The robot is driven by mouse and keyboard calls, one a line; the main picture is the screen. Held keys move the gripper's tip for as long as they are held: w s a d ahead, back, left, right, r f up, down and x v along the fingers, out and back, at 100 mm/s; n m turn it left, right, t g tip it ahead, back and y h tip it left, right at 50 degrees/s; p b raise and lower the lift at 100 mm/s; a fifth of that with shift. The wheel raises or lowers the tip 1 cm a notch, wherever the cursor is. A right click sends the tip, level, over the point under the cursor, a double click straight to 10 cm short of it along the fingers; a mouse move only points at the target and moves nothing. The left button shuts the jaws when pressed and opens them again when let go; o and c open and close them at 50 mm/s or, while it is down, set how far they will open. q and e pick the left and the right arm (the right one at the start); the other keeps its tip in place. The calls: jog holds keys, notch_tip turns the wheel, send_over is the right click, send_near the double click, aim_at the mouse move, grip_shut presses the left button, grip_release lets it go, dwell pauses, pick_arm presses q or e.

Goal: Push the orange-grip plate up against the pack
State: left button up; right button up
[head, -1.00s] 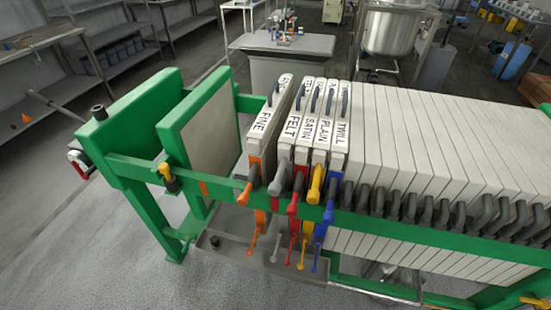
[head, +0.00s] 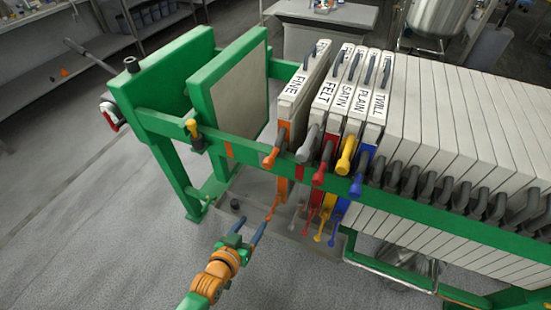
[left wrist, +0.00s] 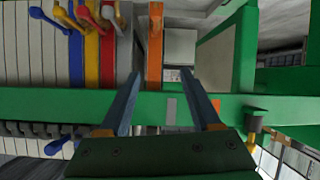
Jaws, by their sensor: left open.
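The orange-grip plate (head: 302,92), labelled FINE, stands upright in the green frame, with an orange side grip (head: 276,158) at the rail. A narrow gap separates it from the pack (head: 450,130), whose nearest plate (head: 330,88) is labelled FELT. My left gripper (head: 252,226) is open and empty, low in front of the frame, below and left of the orange grip. In the left wrist view, the plate's orange strip (left wrist: 155,50) shows between the two fingers (left wrist: 161,76), beyond the tips.
A green rail (head: 240,155) runs along the frame's near side. A green end plate with a pale face (head: 235,85) stands left of the orange-grip plate, with open space between. Coloured side grips, such as the red one (head: 322,168), stick out along the rail. A metal tray (head: 235,208) lies below.

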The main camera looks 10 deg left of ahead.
aim_at(266, 167)
pick_arm(q)
jog(key=w+r+t, duration=0.1)
jog(key=r, duration=0.4)
jog(key=w+d+r+t+h, duration=0.1)
jog(key=w+r+t, duration=0.1)
jog(key=r, duration=0.3)
jog(key=w+d+r+t, duration=0.1)
jog(key=r+t, duration=0.1)
jog(key=r, duration=0.3)
jog(key=shift+w+r+h+b, duration=0.2)
jog(key=shift+w+h+b, duration=0.05)
jog(key=shift+h+b, duration=0.05)
jog(key=x, duration=0.6)
jog(key=shift+w+d, duration=0.15)
jog(key=shift+w, duration=0.25)
jog(key=shift+s+r, duration=0.1)
jog(key=shift+s, duration=0.05)
jog(key=shift+c, duration=0.4)
grip_shut()
